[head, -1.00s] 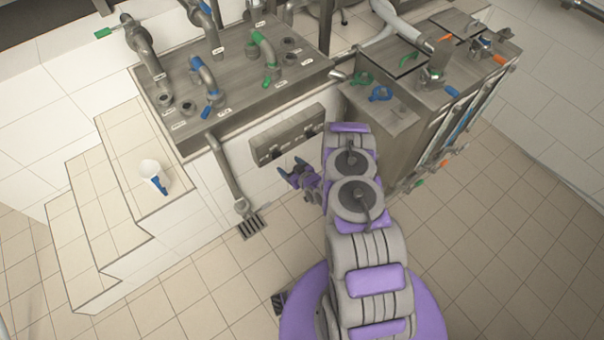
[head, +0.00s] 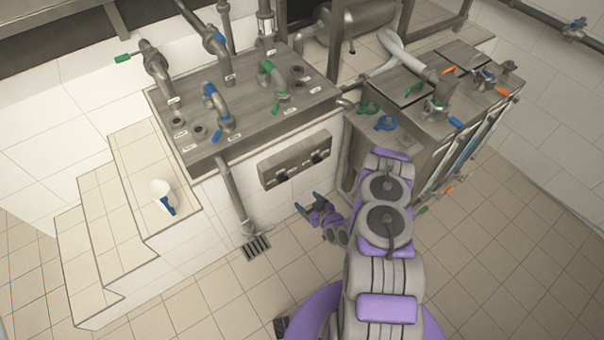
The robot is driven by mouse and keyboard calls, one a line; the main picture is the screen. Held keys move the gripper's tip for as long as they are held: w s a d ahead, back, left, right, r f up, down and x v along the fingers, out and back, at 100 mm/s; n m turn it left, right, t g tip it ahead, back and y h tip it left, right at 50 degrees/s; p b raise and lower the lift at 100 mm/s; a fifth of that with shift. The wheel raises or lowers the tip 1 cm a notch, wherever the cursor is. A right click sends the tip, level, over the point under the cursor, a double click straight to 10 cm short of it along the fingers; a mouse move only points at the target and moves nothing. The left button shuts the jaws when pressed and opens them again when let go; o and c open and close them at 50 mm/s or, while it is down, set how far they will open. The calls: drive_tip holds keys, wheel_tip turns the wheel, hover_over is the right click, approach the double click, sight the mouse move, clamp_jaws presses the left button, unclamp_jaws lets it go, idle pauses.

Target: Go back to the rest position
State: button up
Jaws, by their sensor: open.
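My gripper (head: 308,209) shows in the head view as small purple and grey jaws on the left side of my arm. It is open and nothing shows between its fingers. It hangs over the tiled floor, in front of and below the grey socket box on the white wall. My purple and grey arm is folded, with its upper links at the lower right of the picture, hiding part of the floor and of the steel cabinet.
A steel counter (head: 240,122) with taps is ahead, a steel cabinet (head: 408,119) with valves at right. A floor drain (head: 256,247) lies below. Open floor (head: 510,240) is at right.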

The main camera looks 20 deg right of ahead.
drive_tip(key=shift+w+r, duration=0.1)
drive_tip(key=w+d+r+n+g+h, duration=0.1)
drive_tip(key=w+r+g+h, duration=0.15)
drive_tip(key=r, duration=0.75)
drive_tip(key=w+d+r+g+h, duration=0.1)
drive_tip(key=r+g, duration=0.3)
drive_tip(key=r, duration=0.6)
drive_tip(key=s+r+m+g+h, duration=0.1)
drive_tip(key=s+r+m+g, duration=0.15)
drive_tip(key=s+r, duration=1.15)
drive_tip(key=s+a+r+g, duration=0.2)
drive_tip(key=s+r, duration=0.2)
drive_tip(key=s, duration=0.4)
drive_tip(key=s+a+r+m+g, duration=0.1)
drive_tip(key=s+a+r, duration=0.1)
drive_tip(key=s+r, duration=0.3)
drive_tip(key=s+a+r+m+g, duration=0.1)
drive_tip(key=s+r, duration=0.4)
drive_tip(key=s, duration=0.8)
drive_tip(key=shift+s+a+g, duration=0.25)
drive_tip(key=shift+a+g, duration=0.55)
drive_tip(key=shift+a, duration=0.3)
